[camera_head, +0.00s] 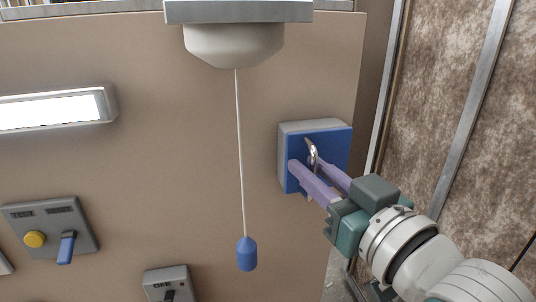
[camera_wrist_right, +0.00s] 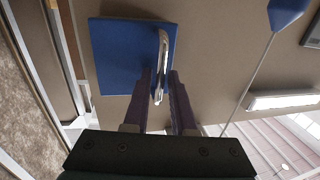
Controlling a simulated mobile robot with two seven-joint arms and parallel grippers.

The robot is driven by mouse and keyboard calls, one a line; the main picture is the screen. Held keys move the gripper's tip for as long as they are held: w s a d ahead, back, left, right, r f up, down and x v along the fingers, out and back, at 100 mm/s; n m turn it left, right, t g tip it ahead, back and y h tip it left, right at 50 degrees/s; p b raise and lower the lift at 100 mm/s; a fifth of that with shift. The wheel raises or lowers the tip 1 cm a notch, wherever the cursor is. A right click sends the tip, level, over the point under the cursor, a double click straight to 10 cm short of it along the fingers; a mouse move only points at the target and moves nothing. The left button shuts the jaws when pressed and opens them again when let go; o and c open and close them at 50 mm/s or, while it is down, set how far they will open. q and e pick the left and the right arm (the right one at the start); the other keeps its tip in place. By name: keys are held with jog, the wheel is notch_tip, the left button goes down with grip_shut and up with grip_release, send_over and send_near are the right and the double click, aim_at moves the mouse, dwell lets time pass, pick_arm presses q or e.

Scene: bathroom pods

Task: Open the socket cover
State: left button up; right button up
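The socket cover (camera_head: 337,141) is a blue square lid on a grey box fixed to the beige wall panel. It appears closed. A curved metal handle (camera_head: 313,153) stands out from its face. My right gripper (camera_head: 315,171) reaches it from the lower right with purple fingers parted on either side of the handle. In the right wrist view the cover (camera_wrist_right: 115,55) fills the upper left, and the handle (camera_wrist_right: 162,55) runs down between the fingertips (camera_wrist_right: 160,77) with small gaps visible beside it. My left gripper is not in view.
A pull cord with a blue end (camera_head: 247,255) hangs left of the cover from a ceiling-like fixture (camera_head: 235,42). A lit lamp (camera_head: 52,110) and a switch plate (camera_head: 50,228) are further left. An OFF switch (camera_head: 168,284) is below. A brown textured wall (camera_head: 440,90) stands at right.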

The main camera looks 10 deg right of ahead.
jog(key=shift+c, duration=0.2)
grip_shut()
dwell(1.2)
